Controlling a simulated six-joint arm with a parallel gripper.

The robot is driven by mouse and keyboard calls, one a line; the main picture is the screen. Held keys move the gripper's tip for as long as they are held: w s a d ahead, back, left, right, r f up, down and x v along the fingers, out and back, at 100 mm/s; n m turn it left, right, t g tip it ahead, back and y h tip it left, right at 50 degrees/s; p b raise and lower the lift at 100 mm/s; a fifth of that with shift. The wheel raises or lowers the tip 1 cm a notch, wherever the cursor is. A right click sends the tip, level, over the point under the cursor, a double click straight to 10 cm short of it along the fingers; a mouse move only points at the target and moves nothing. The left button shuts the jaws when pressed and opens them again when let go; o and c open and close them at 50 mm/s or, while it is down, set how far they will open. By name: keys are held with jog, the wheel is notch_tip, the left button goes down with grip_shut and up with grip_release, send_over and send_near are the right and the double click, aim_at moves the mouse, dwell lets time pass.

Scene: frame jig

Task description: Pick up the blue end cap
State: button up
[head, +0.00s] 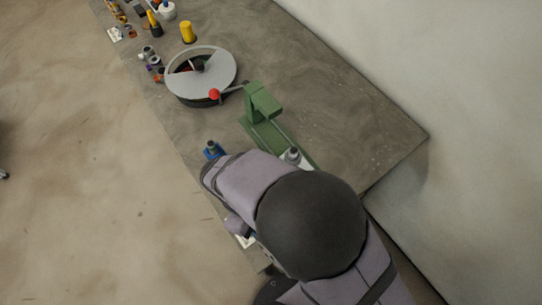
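A small blue piece (210,154) with a grey, dark-topped part on it shows just past my arm, near the left edge of the table. It may be the blue end cap, but it is too small and partly covered to be sure. My own arm fills the lower middle of the head view and hides the table behind it. My gripper's fingers do not show, so I cannot see what they hold or where they are relative to the blue piece.
A green stand (262,103) with a long base is beside my arm. Beyond it is a round grey disc device (212,78) with a red-knobbed lever (214,94). A yellow cylinder (187,32) and several small parts line the far left edge. The table's right side (365,125) is clear.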

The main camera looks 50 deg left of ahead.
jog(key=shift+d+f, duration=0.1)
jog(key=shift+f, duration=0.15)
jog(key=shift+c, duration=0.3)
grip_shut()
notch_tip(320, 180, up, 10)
jog(key=b, duration=0.2)
dwell(0.3)
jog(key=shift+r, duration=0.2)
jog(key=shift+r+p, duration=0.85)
jog(key=shift+p, duration=0.15)
